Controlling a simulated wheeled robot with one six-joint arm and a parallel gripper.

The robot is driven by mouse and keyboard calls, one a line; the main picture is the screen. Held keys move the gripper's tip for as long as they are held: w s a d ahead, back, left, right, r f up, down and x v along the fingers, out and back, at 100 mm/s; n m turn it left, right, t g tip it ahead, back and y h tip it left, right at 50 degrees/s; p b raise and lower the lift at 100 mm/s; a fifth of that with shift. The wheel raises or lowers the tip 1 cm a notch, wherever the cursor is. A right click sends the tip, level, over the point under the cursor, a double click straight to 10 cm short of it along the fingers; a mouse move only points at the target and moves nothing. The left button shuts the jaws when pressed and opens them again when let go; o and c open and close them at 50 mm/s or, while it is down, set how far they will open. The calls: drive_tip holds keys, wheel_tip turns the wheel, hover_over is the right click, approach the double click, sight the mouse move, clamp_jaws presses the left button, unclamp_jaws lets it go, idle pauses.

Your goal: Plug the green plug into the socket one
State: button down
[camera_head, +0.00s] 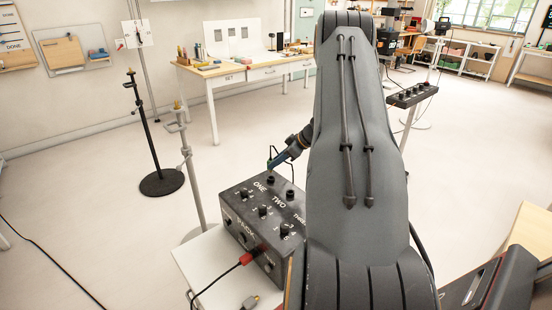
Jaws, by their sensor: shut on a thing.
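The black box (240,203) stands on a light table, with ONE, TWO and THREE printed on its top. Socket one (270,180) is a dark round socket at the back edge, by the word ONE. My gripper (275,162) comes in from the right, just above socket one, with bluish fingertips. It is shut on a small plug, which I take as the green plug; the fingers mostly hide it and its colour is hard to tell. A thin dark cable loops beside it. I cannot tell whether the plug touches the socket.
Socket two (290,194) is close by on the right. A red plug (262,248) with a black cable is at the box's front. A grey plug (250,302) lies on the light table (205,262). My arm hides the box's right side.

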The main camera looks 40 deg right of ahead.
wheel_tip(320, 180, down, 2)
drive_tip(key=shift+r, duration=0.1)
drive_tip(key=shift+f+b, duration=0.2)
drive_tip(key=shift+b, duration=1.2)
idle(1.9)
drive_tip(key=shift+f+b, duration=0.8)
drive_tip(key=shift+b, duration=0.8)
idle(2.9)
